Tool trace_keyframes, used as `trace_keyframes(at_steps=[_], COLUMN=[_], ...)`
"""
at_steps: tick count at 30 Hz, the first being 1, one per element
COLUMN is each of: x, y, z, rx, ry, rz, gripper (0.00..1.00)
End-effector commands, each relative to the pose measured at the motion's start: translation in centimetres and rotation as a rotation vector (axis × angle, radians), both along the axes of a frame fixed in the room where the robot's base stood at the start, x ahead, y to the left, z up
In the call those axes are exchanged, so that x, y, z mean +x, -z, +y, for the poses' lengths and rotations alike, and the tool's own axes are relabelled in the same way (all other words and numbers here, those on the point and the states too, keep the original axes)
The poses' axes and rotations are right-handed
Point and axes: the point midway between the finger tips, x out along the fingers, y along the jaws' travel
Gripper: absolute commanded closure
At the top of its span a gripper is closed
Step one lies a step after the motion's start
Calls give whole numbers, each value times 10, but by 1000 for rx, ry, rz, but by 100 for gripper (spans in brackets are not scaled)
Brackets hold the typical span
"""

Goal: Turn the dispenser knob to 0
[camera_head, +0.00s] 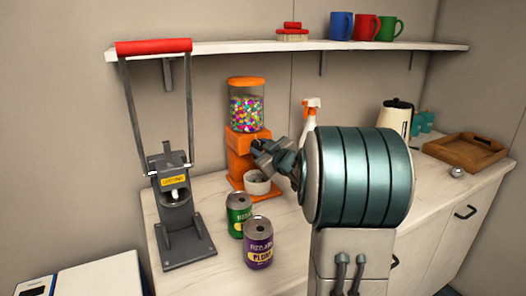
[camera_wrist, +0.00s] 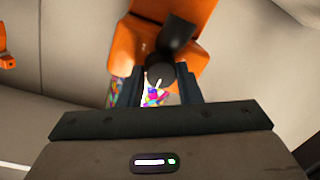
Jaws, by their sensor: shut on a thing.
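An orange candy dispenser (camera_head: 246,108) with a clear globe of colourful candy stands on the counter below the shelf. In the wrist view its orange body (camera_wrist: 150,45) fills the top middle, with some candy showing below. My gripper (camera_head: 262,150) is at the front of the dispenser. In the wrist view my gripper (camera_wrist: 160,88) is shut on the round dark knob (camera_wrist: 160,70), one finger on each side. A pale mark shows on the knob's face. No number can be read. In the head view my gripper hides the knob.
A white cup (camera_head: 257,184) sits under the dispenser. Green (camera_head: 238,213) and purple (camera_head: 258,246) cans stand in front. A grey press with a red handle (camera_head: 154,46) is at left. A spray bottle (camera_head: 308,122), kettle (camera_head: 397,117) and wooden tray (camera_head: 465,151) are further right.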

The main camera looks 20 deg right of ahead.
Motion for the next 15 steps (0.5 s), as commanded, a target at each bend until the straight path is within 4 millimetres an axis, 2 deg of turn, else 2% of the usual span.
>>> trace_keyframes(at_steps=[12,13,15], x=[0,0,0], y=[0,0,0], z=[0,0,0], rx=[-9,-9,-8], ry=[0,0,0], rz=[1,1,1], gripper=[92,60,47])
